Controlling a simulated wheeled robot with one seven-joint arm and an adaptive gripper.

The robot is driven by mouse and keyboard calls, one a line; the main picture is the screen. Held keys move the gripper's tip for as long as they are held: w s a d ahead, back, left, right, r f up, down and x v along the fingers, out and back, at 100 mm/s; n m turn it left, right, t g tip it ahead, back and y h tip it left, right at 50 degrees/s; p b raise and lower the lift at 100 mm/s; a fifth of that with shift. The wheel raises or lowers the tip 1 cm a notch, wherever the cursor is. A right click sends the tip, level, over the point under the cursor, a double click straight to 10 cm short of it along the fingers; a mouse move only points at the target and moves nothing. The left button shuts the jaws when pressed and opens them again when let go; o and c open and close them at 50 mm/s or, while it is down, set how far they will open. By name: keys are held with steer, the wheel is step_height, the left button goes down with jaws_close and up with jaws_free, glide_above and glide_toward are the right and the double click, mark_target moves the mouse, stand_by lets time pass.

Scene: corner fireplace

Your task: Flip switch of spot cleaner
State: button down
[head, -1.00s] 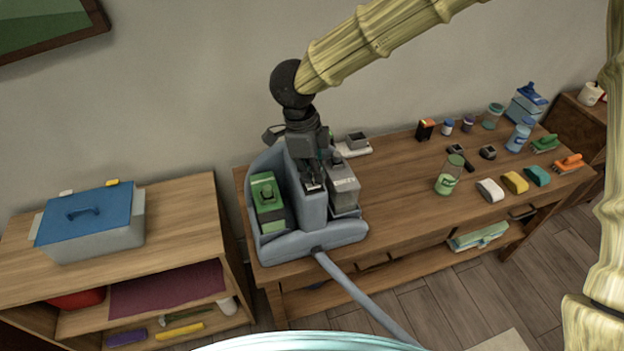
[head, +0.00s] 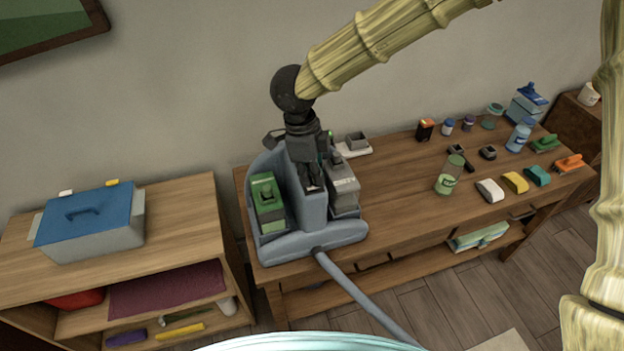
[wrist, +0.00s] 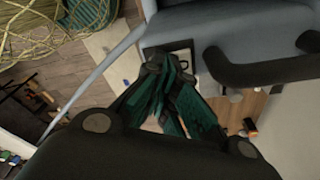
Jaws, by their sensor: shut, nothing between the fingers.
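The spot cleaner (head: 310,240) is a blue-grey machine at the left end of the wooden table. It has a green tank (head: 267,203) on its left and a grey tank (head: 343,188) on its right. A hose runs from its front down to the floor. My gripper (head: 313,188) points down at the top of the central body and is shut and empty.
The table (head: 400,215) holds a green-labelled jar (head: 449,175), coloured brushes, bottles and small containers to the right. A lower shelf unit (head: 190,215) with a blue-lidded box (head: 92,222) stands at left.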

mark_target(313, 184)
stand_by(0.3)
steer(key=shift+r+p, duration=3.5)
steer(key=shift+p, duration=0.45)
steer(key=shift+f, duration=0.1)
